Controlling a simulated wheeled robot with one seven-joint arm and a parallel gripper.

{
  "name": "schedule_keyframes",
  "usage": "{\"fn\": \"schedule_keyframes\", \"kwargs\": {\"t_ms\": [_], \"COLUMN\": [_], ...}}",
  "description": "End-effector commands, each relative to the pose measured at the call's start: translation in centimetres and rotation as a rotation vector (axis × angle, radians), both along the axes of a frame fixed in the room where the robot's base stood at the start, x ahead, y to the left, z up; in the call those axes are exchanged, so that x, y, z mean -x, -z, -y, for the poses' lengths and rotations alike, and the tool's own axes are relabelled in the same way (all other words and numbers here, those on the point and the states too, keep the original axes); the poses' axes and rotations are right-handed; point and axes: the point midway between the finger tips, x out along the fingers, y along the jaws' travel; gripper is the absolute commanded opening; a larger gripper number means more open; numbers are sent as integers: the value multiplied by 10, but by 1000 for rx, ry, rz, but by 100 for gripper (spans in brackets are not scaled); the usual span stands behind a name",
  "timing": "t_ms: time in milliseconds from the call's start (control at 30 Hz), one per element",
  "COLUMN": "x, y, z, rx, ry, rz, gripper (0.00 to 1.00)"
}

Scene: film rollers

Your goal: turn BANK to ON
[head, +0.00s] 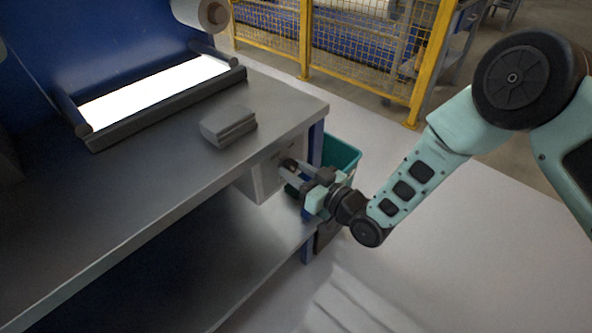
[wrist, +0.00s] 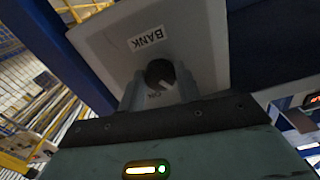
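The BANK switch box (wrist: 205,30) is a pale grey box under the bench top; in the head view its front (head: 262,178) faces right. In the wrist view the BANK label (wrist: 147,39) is upside down. Below it is a dark round knob (wrist: 158,71) with a pale pointer mark slanting to the lower right. Small lettering near the fingers is too blurred to read surely. My gripper (wrist: 160,92) is at the box, one finger on each side of the knob; it also shows in the head view (head: 290,172). Whether the fingers press on the knob cannot be told.
The metal bench top (head: 170,165) lies above the box, with a grey block (head: 228,126) on it and a lit panel (head: 155,92) behind. A blue leg (head: 316,142) and a green bin (head: 342,156) stand close by my gripper. Floor to the right is clear.

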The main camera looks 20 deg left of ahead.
Motion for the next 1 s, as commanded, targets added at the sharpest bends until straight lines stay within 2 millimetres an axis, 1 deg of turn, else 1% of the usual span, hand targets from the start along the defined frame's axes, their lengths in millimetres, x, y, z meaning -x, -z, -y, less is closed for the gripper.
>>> {"fn": "schedule_keyframes", "kwargs": {"t_ms": [267, 467, 667, 1000], "x": [0, 0, -1, -1], "y": [0, 1, 1, 1], "z": [0, 1, 1, 1], "rx": [-11, -48, -110, -233], "ry": [0, 0, 3, 2], "rz": [-26, -110, -259, -558], "gripper": [11, 11, 11, 11]}}
